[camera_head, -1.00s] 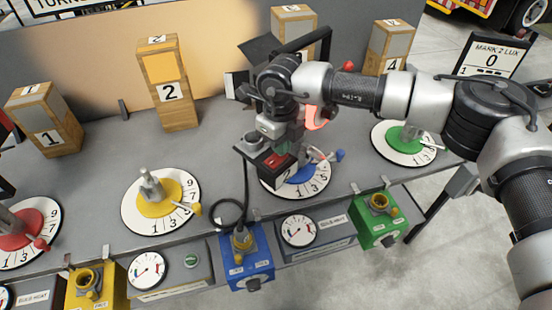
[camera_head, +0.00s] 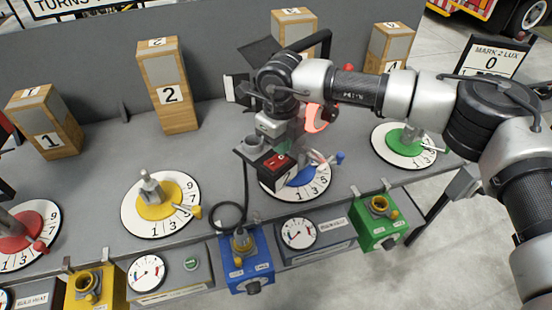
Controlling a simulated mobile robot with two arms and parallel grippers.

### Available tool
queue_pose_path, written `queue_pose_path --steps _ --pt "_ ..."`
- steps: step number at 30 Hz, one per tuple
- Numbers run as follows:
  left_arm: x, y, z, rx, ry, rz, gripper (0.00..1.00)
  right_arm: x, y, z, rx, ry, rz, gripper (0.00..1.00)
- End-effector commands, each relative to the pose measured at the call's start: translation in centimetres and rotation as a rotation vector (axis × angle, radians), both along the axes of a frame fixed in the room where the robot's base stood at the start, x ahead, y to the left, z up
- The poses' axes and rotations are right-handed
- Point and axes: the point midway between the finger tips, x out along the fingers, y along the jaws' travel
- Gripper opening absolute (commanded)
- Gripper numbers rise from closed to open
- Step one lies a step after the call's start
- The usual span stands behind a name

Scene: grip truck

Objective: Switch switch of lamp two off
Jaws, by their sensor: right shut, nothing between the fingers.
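Lamp two (camera_head: 168,88) is a tall wooden block marked 2, upright at the back of the grey table; its front panel is unlit grey. My right gripper (camera_head: 284,147) is shut and empty, pointing down just above and behind the rocker. The arm partly hides its fingertips, so I cannot tell whether they touch the rocker. My left gripper is not in view.
Dials with a yellow disc (camera_head: 159,198), a blue disc (camera_head: 300,175) and a green disc (camera_head: 405,139) lie on the table. A black cable (camera_head: 245,185) runs near the blue box (camera_head: 247,268). Lamp one (camera_head: 45,120) stands at left.

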Motion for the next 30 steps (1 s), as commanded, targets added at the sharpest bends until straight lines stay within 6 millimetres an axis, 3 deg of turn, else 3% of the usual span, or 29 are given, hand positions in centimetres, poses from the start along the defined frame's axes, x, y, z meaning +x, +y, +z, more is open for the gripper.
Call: queue_pose_path --steps 18,30 --pt "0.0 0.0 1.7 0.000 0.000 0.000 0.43 0.0 0.0 5.0 0.001 -0.001 0.000 0.00" --pt "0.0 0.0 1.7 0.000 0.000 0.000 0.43 0.0 0.0 5.1 0.001 -0.001 0.000 0.00"
